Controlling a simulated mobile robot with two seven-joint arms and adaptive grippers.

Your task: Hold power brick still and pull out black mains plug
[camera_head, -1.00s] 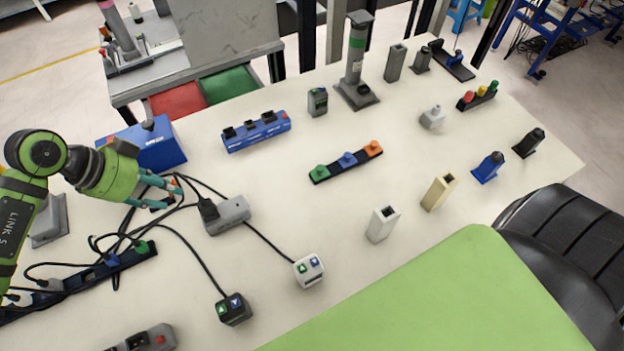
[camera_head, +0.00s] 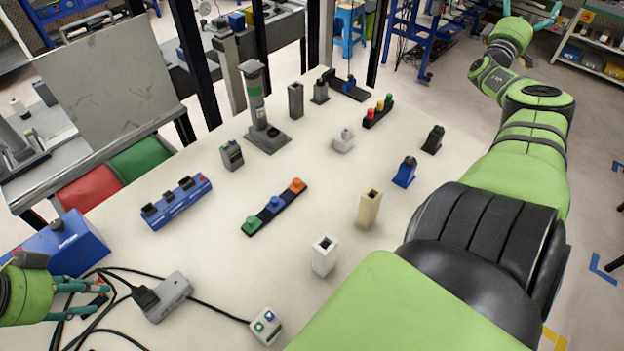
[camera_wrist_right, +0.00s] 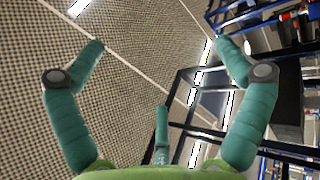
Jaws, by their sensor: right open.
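The grey power brick (camera_head: 169,297) lies on the white table at the lower left in the head view. The black mains plug (camera_head: 146,298) sits at its left end, touching it, with a black cable running left. My left gripper (camera_head: 95,299) is at the left edge, its teal fingers spread apart and pointing right toward the plug. It is short of the plug, with cables and a small dark and orange item near its fingertips. My right gripper (camera_head: 534,16) is raised far off beyond the table at upper right. The right wrist view shows its fingers (camera_wrist_right: 163,48) wide apart and empty.
A white two-button box (camera_head: 266,326) is cabled to the brick. A blue box (camera_head: 62,249) stands behind my left gripper. A blue socket strip (camera_head: 177,201) and a three-button bar (camera_head: 274,207) lie farther back.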

